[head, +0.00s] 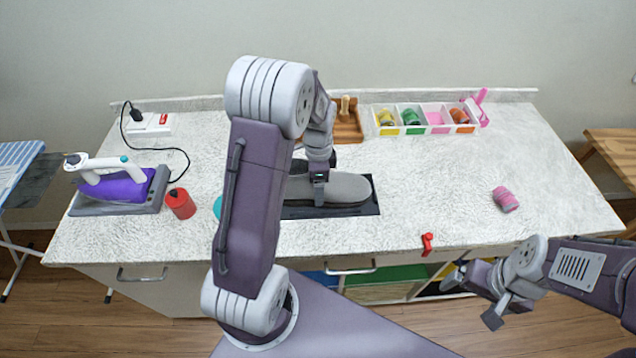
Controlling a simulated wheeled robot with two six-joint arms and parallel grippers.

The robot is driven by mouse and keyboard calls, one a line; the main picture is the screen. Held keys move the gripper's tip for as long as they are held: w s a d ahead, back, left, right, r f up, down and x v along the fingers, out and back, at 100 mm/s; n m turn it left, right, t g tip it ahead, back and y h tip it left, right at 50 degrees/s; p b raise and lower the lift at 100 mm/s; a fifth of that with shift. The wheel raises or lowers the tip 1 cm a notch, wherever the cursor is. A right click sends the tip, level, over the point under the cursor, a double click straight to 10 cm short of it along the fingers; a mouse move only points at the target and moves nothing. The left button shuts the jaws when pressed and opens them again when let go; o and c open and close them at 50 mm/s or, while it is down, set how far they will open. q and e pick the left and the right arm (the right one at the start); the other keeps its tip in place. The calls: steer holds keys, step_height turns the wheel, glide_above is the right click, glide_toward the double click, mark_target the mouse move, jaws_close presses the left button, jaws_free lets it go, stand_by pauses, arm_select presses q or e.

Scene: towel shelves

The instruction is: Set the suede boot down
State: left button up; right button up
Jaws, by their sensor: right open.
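The grey suede boot (348,189) lies on a dark mat (374,206) in the middle of the counter. Its left part is hidden behind my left arm. My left gripper (319,198) points down at the boot, at or very close to its surface. Its fingers are too small and hidden to tell whether they grip. My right gripper (474,298) is open and empty, in front of the counter's front edge at the lower right, away from the boot.
A divided tray (400,128) sits at the back. A pink roll (505,199) and a red clip (427,243) lie at the right. Counter between them is clear.

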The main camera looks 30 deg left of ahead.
arm_select(q)
steer(key=shift+f, duration=0.15)
steer(key=o, duration=1.9)
steer(key=shift+c, duration=0.2)
step_height(320, 180, up, 12)
steer(key=shift+r+p, duration=0.2)
steer(key=shift+p, duration=0.2)
steer(key=shift+d, duration=0.15)
